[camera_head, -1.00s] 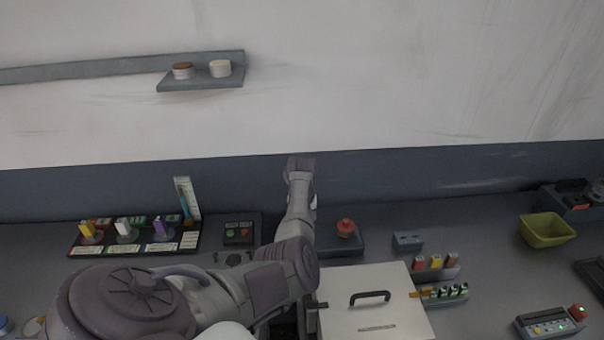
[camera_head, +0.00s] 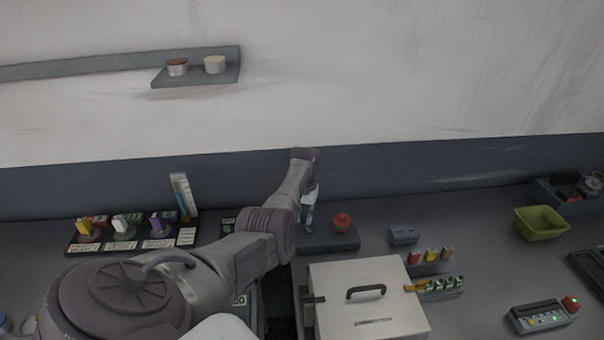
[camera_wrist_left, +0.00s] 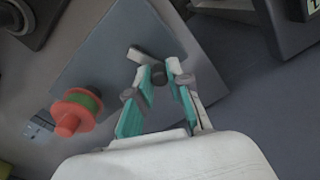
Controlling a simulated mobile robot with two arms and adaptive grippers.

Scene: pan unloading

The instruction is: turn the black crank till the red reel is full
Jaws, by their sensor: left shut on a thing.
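The red reel (camera_head: 342,221) stands on a flat blue-grey base (camera_head: 330,243) near the back of the bench. In the left wrist view the reel (camera_wrist_left: 70,113) shows red flanges, with green between them. My left gripper (camera_head: 307,222) reaches down at the left part of this base, partly hidden by my arm in the head view. In the left wrist view its teal fingers (camera_wrist_left: 162,74) are shut on the black crank's knob (camera_wrist_left: 160,76). A pale crank arm (camera_wrist_left: 146,56) runs from the knob. The reel stands apart from the fingers. My right gripper is not in view.
A white box with a black handle (camera_head: 366,291) stands in front of the base. A small blue-grey block (camera_head: 404,235) lies right of it, and a yellow-green bin (camera_head: 541,223) farther right. A labelled rack (camera_head: 130,242) stands left. Bench between block and bin is clear.

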